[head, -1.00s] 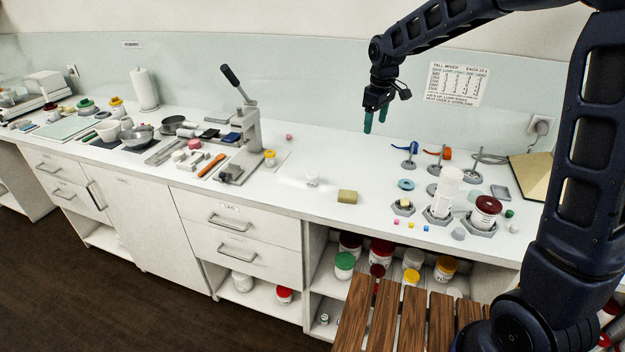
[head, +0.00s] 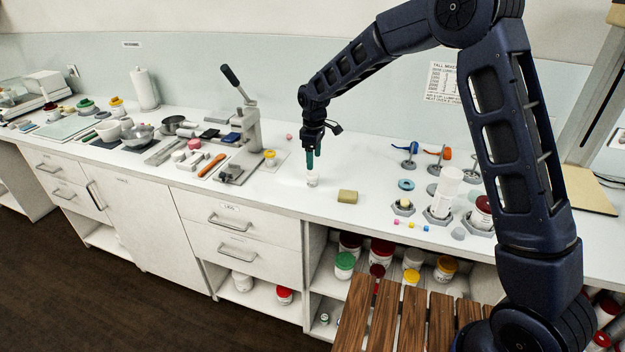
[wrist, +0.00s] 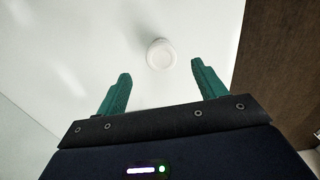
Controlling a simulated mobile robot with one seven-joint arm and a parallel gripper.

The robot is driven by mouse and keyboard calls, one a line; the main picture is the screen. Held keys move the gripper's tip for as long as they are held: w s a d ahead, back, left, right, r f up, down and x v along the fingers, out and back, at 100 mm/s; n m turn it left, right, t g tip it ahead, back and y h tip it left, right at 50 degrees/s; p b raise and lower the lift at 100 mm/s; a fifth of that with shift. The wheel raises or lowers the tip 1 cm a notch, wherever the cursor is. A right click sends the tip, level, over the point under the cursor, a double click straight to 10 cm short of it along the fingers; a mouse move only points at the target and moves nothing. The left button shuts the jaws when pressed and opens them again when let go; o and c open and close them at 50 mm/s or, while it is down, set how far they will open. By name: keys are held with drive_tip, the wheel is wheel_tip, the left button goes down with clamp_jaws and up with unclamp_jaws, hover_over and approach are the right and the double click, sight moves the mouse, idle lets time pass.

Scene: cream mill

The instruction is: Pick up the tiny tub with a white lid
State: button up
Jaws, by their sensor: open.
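The tiny tub with a white lid (head: 312,180) stands upright on the white counter, left of a tan block. In the wrist view its round white lid (wrist: 160,54) lies ahead of the fingertips and roughly midway between them. My gripper (head: 311,158) has green fingers pointing down, above the tub in the head view. In the wrist view my gripper (wrist: 160,68) is open and empty, with a finger on each side and no contact visible. I cannot tell the exact height gap.
A tan block (head: 348,196) sits right of the tub. A lever press (head: 243,120) and a yellow-lidded jar (head: 270,158) stand to the left. Hexagonal holders with containers, including a white cylinder (head: 448,185), are farther right. The counter around the tub is mostly clear.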

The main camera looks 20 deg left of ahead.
sight(314, 173)
drive_tip(key=shift+f, duration=3.7)
drive_tip(key=c, duration=1.1)
drive_tip(key=shift+o, duration=0.2)
